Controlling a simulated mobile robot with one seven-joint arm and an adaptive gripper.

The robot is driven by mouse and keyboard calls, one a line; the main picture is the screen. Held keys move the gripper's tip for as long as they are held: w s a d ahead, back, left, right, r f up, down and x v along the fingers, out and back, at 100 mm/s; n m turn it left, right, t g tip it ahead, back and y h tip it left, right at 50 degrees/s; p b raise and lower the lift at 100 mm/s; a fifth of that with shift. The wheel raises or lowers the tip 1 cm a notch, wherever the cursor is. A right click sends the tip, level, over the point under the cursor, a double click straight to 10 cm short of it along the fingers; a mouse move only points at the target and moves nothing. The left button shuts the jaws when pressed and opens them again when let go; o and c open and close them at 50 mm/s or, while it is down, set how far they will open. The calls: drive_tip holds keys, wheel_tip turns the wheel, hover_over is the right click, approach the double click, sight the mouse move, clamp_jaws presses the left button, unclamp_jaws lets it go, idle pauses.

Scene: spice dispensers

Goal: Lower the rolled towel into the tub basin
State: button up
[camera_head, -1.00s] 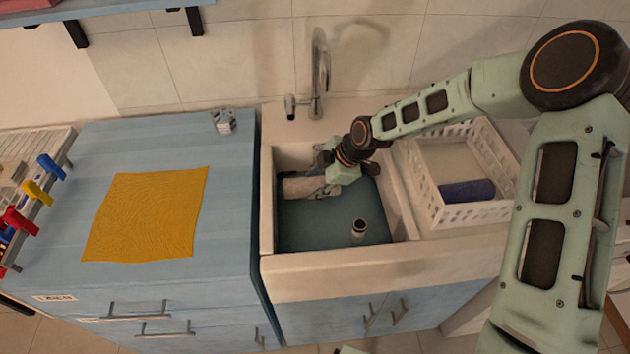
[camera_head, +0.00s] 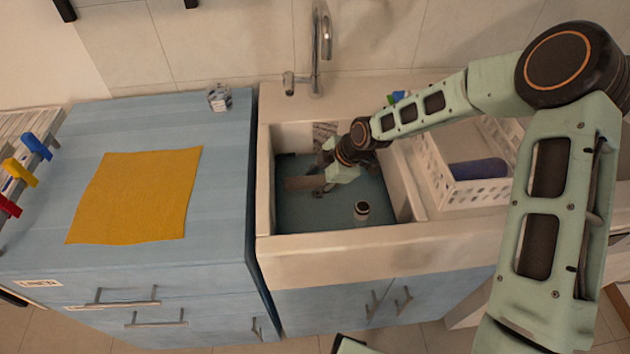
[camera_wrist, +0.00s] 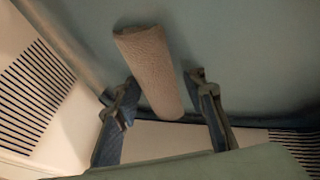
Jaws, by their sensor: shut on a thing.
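The rolled towel (camera_head: 301,184) is a grey-brown roll inside the tub basin (camera_head: 330,246), low over its teal floor. I cannot tell whether it touches the floor. My gripper (camera_head: 322,182) reaches down into the basin and is shut on the rolled towel. In the wrist view, the towel (camera_wrist: 150,70) runs lengthwise between the two fingers of my gripper (camera_wrist: 162,98), its far end sticking out beyond them over the teal floor. The exact finger contact is unclear there.
The faucet (camera_head: 318,45) rises behind. A white basket (camera_head: 455,190) with a dark blue roll (camera_head: 478,171) stands right. A yellow cloth (camera_head: 135,195) lies on the blue counter (camera_head: 225,165) at left.

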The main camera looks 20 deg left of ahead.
drive_tip(key=o, duration=1.3)
drive_tip(key=shift+r, duration=0.1)
drive_tip(key=v, duration=1.1)
drive_tip(key=shift+d+r, duration=0.25)
drive_tip(key=shift+r, duration=0.1)
